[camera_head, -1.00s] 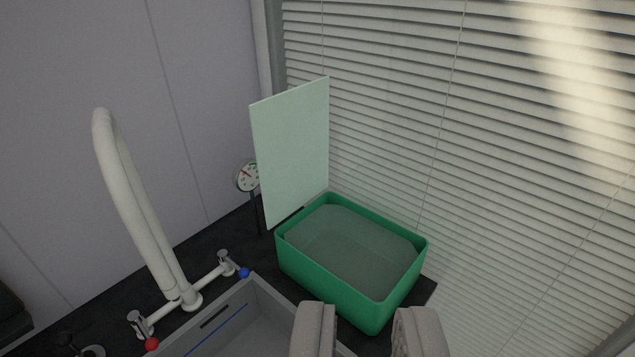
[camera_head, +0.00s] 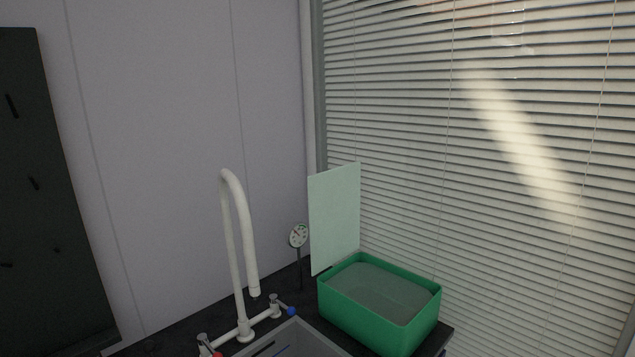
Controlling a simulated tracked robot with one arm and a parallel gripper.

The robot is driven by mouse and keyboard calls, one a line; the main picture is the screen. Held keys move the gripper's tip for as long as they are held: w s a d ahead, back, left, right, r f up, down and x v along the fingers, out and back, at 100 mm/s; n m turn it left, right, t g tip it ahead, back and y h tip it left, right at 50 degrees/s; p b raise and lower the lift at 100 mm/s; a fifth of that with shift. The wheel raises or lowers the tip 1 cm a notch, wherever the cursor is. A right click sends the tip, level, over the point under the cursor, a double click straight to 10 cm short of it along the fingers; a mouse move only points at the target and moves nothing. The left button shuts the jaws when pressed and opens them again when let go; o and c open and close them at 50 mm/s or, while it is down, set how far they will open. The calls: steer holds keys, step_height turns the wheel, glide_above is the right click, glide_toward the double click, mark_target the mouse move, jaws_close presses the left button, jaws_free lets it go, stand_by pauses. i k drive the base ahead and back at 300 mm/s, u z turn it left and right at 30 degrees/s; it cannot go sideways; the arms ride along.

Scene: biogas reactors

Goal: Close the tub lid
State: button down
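The green tub (camera_head: 365,320) stands on the dark counter at the lower right of the middle. It is open at the top, and a greyish filling shows inside. Its pale, flat lid (camera_head: 335,217) stands upright along the tub's back left edge. The lid's lower edge is at the tub's rim. My gripper is out of the picture, so its fingers cannot be seen.
A white curved faucet (camera_head: 238,240) with red and blue taps stands left of the tub. A grey sink (camera_head: 297,338) lies in front of it. A round dial gauge (camera_head: 298,236) stands just left of the lid. Window blinds (camera_head: 480,180) rise close behind the tub.

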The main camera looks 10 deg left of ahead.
mark_target(335, 196)
steer(key=u, duration=0.3)
steer(key=k, duration=0.2)
steer(key=z, duration=1.1)
steer(key=i, duration=1.9)
steer(key=u, duration=0.5)
